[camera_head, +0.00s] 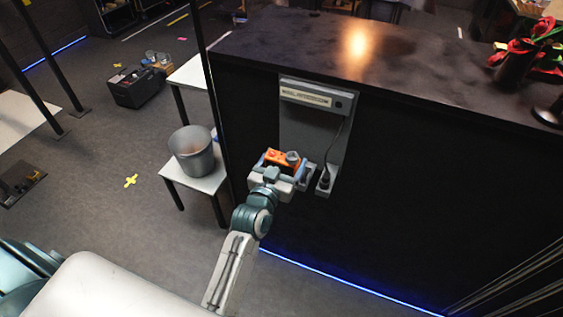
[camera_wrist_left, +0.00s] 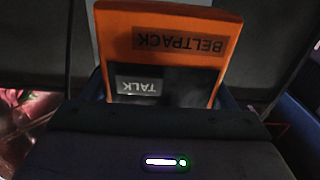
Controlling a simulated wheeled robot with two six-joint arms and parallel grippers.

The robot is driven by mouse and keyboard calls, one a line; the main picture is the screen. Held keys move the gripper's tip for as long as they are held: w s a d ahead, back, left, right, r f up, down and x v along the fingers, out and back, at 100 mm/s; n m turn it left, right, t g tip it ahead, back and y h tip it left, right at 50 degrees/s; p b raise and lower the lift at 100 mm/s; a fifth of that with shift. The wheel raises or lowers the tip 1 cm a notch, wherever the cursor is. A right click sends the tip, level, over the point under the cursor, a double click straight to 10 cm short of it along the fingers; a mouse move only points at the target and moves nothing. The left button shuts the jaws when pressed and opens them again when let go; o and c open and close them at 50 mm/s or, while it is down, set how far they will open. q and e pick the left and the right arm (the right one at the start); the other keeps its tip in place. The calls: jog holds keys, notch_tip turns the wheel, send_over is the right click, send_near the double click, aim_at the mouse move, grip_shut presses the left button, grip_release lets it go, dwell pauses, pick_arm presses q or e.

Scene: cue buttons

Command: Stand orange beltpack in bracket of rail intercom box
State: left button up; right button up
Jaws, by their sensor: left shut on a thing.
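The orange beltpack (camera_head: 278,157) is in my left gripper (camera_head: 282,168), close in front of the lower part of the rail intercom box (camera_head: 318,95). In the left wrist view the beltpack (camera_wrist_left: 170,45) fills the upper middle, its BELTPACK and TALK labels upside down. The left gripper is shut on it. The box is grey, with a label strip at its top, on the dark front of a counter. Its bracket (camera_head: 308,174) shows partly beside the gripper; whether the beltpack touches it I cannot tell. My right gripper is not in view.
A dark device on a cord (camera_head: 325,178) sits at the box's lower right, close to my gripper. The counter top (camera_head: 400,70) is above. A grey bucket (camera_head: 194,155) stands on a small white table (camera_head: 205,183) to the left.

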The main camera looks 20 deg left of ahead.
pick_arm(q)
jog(key=w+b, duration=0.2)
jog(key=w, duration=0.6)
jog(key=shift+f, duration=0.45)
jog(key=shift+w+d, duration=0.1)
jog(key=shift+f, duration=0.3)
dwell(1.1)
jog(key=shift+f+b, duration=0.45)
jog(key=shift+f, duration=0.25)
dwell(1.0)
jog(key=shift+f+b, duration=2.05)
jog(key=shift+f, duration=0.7)
